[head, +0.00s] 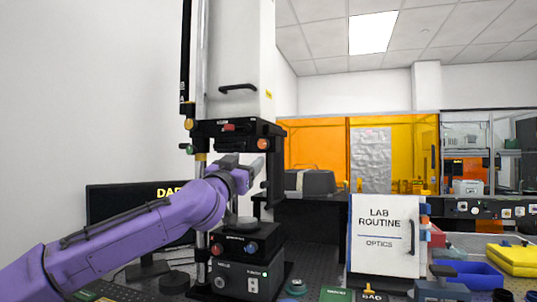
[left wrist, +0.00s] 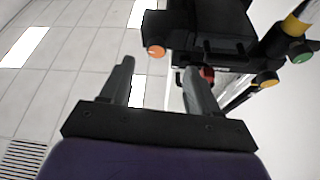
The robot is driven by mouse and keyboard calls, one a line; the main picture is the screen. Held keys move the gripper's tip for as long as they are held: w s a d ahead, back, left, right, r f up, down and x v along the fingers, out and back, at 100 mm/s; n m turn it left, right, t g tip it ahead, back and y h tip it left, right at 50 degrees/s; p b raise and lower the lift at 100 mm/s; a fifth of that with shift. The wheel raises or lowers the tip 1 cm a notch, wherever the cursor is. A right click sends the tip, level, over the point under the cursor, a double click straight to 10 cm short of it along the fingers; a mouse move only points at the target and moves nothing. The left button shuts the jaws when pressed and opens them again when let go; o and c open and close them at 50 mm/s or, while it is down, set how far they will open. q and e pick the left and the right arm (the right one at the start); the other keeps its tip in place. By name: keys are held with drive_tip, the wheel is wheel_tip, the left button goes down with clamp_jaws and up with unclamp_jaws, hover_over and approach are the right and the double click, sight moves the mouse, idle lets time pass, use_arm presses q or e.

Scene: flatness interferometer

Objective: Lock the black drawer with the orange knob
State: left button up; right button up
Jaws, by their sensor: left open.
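The black drawer housing (head: 232,130) is mounted on the tall column, below the white upper housing. An orange knob (head: 262,143) is on its right part, and another orange knob (head: 188,124) is at its left end. In the left wrist view the black housing (left wrist: 215,22) is at the top, with an orange knob (left wrist: 155,51) at its corner. My left gripper (head: 259,164) is just below the right part of the housing. In its wrist view the gripper (left wrist: 158,68) is open, with nothing held between its fingers. Whether a finger touches the housing is unclear.
A black base unit (head: 238,277) with knobs stands under the column. A monitor (head: 105,205) is behind my left arm.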

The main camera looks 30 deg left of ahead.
sight(262, 146)
use_arm(q)
drive_tip(key=p+x, duration=0.1)
drive_tip(key=x, duration=0.2)
drive_tip(key=p+x, duration=0.1)
drive_tip(key=x, duration=0.2)
drive_tip(key=p+x, duration=0.1)
drive_tip(key=x, duration=0.2)
drive_tip(key=shift+d+r+p, duration=0.25)
drive_tip(key=shift+r+p, duration=0.05)
drive_tip(key=shift+r, duration=0.05)
drive_tip(key=shift+w+a+r, duration=0.1)
drive_tip(key=shift+r, duration=0.1)
drive_tip(key=c, duration=1)
